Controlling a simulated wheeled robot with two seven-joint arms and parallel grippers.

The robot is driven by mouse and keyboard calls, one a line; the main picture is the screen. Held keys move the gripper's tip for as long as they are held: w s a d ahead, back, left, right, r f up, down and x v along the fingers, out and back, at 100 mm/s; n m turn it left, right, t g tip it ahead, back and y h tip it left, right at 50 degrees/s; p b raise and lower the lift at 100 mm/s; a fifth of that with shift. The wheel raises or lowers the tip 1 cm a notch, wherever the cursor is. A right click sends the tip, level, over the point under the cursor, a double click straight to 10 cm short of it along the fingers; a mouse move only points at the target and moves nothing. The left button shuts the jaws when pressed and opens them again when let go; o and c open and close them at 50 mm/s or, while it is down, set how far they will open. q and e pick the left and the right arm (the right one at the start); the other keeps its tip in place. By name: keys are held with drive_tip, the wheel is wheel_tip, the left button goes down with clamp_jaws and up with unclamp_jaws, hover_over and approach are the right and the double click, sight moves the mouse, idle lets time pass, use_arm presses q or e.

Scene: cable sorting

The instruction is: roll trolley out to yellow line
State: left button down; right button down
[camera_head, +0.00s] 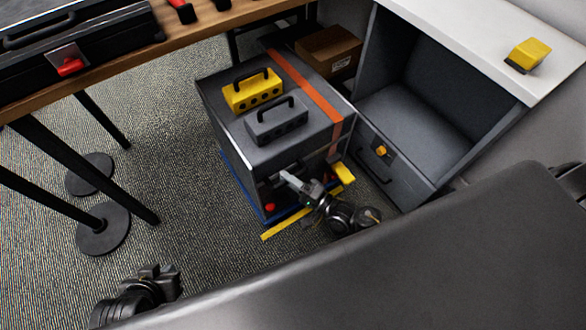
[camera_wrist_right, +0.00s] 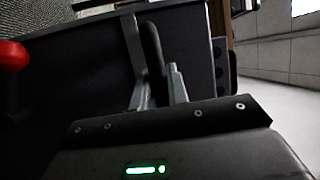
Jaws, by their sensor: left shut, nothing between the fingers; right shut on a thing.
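The trolley (camera_head: 232,142) is a dark grey box on a blue base, with an orange strap over its top. It stands on the carpet below the tables. The yellow line (camera_head: 285,224) lies on the floor right along the trolley's front lower edge; my right arm hides part of it. My right gripper (camera_head: 287,178) is at the trolley's front face. In the right wrist view its fingers are shut on a black bar (camera_wrist_right: 152,50), seemingly the trolley's handle. My left gripper (camera_head: 160,278) is shut and empty at the lower left, away from the trolley.
A yellow case (camera_head: 253,93) and a grey case (camera_head: 276,124) ride on the trolley's top. An open grey cabinet (camera_head: 440,150) stands close on the right. A cardboard box (camera_head: 328,50) is behind. Table legs (camera_head: 85,170) stand at left, with bare carpet between.

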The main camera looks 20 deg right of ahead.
use_arm(q)
drive_tip(key=shift+s+f, duration=0.1)
drive_tip(key=shift+s, duration=0.05)
use_arm(e)
drive_tip(key=shift+s, duration=0.25)
drive_tip(key=c, duration=1.4)
unclamp_jaws()
drive_tip(key=shift+o, duration=0.2)
drive_tip(key=shift+d, duration=0.1)
